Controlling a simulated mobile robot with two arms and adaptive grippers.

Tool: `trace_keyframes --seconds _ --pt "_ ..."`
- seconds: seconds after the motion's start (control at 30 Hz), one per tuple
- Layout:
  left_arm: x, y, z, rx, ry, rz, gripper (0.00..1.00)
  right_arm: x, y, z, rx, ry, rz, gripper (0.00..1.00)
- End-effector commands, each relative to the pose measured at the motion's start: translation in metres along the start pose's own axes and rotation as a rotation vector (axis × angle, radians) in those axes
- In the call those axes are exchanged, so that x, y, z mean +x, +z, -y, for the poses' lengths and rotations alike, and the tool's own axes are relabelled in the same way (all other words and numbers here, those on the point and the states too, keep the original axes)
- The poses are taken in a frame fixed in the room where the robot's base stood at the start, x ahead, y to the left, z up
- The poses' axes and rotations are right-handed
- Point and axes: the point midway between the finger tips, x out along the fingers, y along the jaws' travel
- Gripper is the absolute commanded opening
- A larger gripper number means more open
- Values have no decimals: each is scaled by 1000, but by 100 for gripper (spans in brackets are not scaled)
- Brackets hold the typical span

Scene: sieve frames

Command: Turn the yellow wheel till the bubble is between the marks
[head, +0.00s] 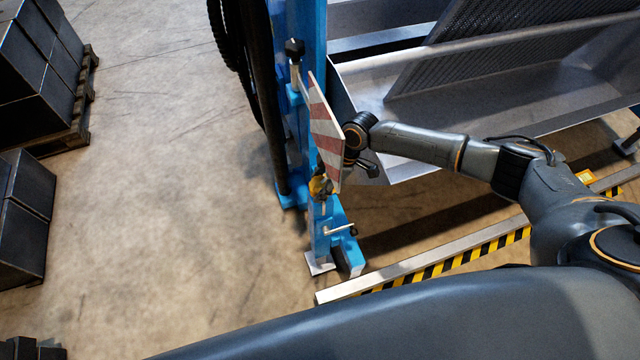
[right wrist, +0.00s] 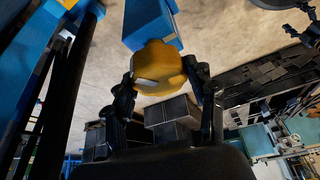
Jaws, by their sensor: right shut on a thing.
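The yellow wheel (head: 320,187) is low on the blue post in the head view, beside the lower edge of a red-and-white striped plate (head: 325,130). It shows large in the right wrist view (right wrist: 158,68), with a blue part (right wrist: 152,22) beyond it. My right gripper (right wrist: 162,74) is shut on the wheel, one finger on each side of it. In the head view the striped plate partly hides this gripper (head: 352,163). I cannot make out the bubble or its marks in either view. My left gripper is not in view.
A grey metal trough with a mesh screen (head: 480,50) is at the upper right. Black hoses (head: 262,100) hang left of the blue post. A black-and-yellow striped rail (head: 440,265) crosses the floor. Dark boxes (head: 30,70) on a pallet stand left. The floor between is clear.

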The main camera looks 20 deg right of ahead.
Motion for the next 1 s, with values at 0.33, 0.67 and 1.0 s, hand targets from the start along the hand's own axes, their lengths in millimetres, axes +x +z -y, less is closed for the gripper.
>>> trace_keyframes --seconds 0.33,0.67,1.0 --pt "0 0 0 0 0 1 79 0 1 0 2 0 1 78" --pt "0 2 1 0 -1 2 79 -17 1 -1 2 3 1 78" --pt "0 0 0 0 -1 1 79 -87 1 -1 1 4 1 78"
